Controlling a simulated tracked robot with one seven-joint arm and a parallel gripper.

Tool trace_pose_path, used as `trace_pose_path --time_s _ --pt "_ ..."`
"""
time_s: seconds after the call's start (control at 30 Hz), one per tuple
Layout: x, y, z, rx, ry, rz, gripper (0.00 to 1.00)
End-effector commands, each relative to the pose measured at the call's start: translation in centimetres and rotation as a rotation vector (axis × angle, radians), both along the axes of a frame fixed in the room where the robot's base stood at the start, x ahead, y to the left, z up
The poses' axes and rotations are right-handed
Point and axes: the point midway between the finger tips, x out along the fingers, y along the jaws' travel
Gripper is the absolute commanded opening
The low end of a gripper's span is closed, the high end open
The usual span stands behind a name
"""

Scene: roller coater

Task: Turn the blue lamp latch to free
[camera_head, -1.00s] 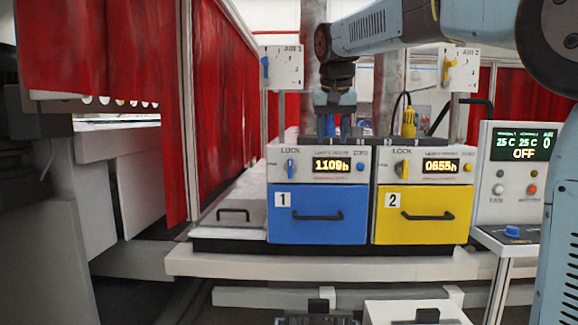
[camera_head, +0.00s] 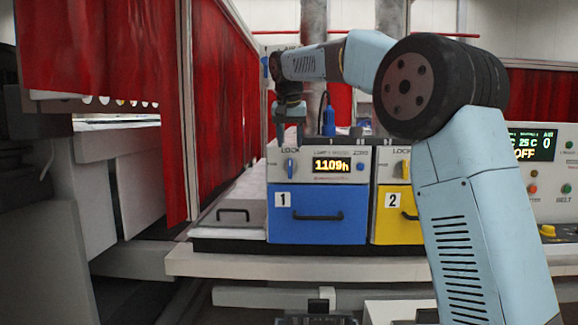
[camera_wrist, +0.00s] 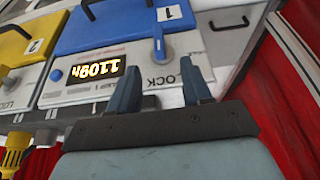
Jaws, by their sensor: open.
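The blue lamp latch (camera_head: 290,168) is a small blue handle on the white panel of unit 1, below the word LOCK and left of the 1109h display. Its handle looks roughly upright. In the wrist view, which is upside down, the latch (camera_wrist: 158,45) appears just beyond my fingertips. My gripper (camera_head: 290,140) is open and empty, pointing down above and near the latch; the wrist view shows its two fingers (camera_wrist: 160,72) apart with the latch roughly in line with the gap. I see no contact.
The blue drawer (camera_head: 318,230) with a black handle lies below the panel. The yellow unit 2 (camera_head: 390,228) stands to the right, partly hidden by my arm. A blue plug (camera_head: 328,120) stands up behind unit 1. Red curtains (camera_head: 110,60) hang at the left.

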Motion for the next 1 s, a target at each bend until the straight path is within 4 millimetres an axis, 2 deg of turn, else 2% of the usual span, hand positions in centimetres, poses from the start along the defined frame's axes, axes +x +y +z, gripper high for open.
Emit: trace_pose_path --time_s 0.3,0.5,0.7,1.0 --pt "2.1 -0.1 -5.2 -0.001 0.001 0.000 0.49" --pt "3.1 -0.1 -7.5 -0.001 0.001 0.001 0.49" --pt "3.5 -0.1 -8.4 0.000 -0.001 0.001 0.49" --pt "3.5 -0.1 -8.5 0.001 -0.001 0.001 0.47"
